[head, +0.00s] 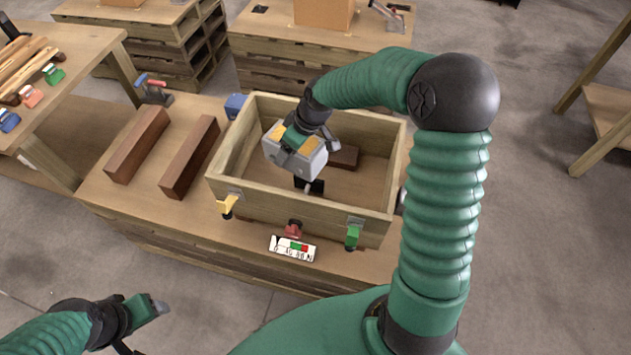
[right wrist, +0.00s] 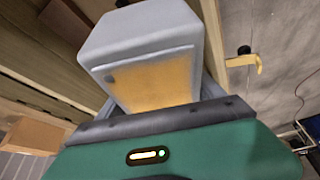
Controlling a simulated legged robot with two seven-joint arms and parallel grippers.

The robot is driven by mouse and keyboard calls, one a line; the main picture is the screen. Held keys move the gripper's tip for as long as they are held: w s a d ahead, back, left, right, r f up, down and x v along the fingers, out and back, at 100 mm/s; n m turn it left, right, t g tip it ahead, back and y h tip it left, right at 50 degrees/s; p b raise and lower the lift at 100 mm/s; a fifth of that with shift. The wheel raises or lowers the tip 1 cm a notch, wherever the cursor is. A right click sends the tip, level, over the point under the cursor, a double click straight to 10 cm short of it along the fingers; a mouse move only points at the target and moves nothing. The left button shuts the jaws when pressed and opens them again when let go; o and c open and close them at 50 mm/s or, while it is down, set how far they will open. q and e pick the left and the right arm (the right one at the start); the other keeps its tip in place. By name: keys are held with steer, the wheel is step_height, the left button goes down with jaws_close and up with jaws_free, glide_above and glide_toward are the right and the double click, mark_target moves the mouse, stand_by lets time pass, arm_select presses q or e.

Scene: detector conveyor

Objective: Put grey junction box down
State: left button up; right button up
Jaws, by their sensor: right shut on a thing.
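The grey junction box (head: 296,151) has yellow-orange panels and is held over the inside of an open wooden crate (head: 300,208). My right gripper (head: 303,143) is shut on it. In the right wrist view the grey junction box (right wrist: 142,40) fills the upper middle, with its orange panel facing the camera. I cannot tell whether the box touches anything below it.
Two dark wooden blocks (head: 137,145) (head: 189,157) lie left of the crate. A brown block (head: 344,157) and a black item (head: 309,187) are inside it. The table's front left is clear.

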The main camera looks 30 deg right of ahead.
steer(key=w+d+f+n+y+b, duration=0.1)
steer(key=w+d+f+n+b, duration=0.3)
steer(key=d, duration=0.4)
step_height(320, 180, down, 11)
steer(key=b, duration=0.1)
steer(key=shift+w+d+m+g, duration=0.3)
steer(key=shift+w+m, duration=0.1)
steer(key=shift+s+a+f+b, duration=0.1)
steer(key=shift+s+f+b, duration=0.05)
steer(key=shift+f+b, duration=0.3)
steer(key=shift+f, duration=0.4)
steer(key=shift+w, duration=0.2)
steer(key=o, duration=1.8)
steer(key=shift+s+f, duration=0.1)
steer(key=shift+o, duration=1.4)
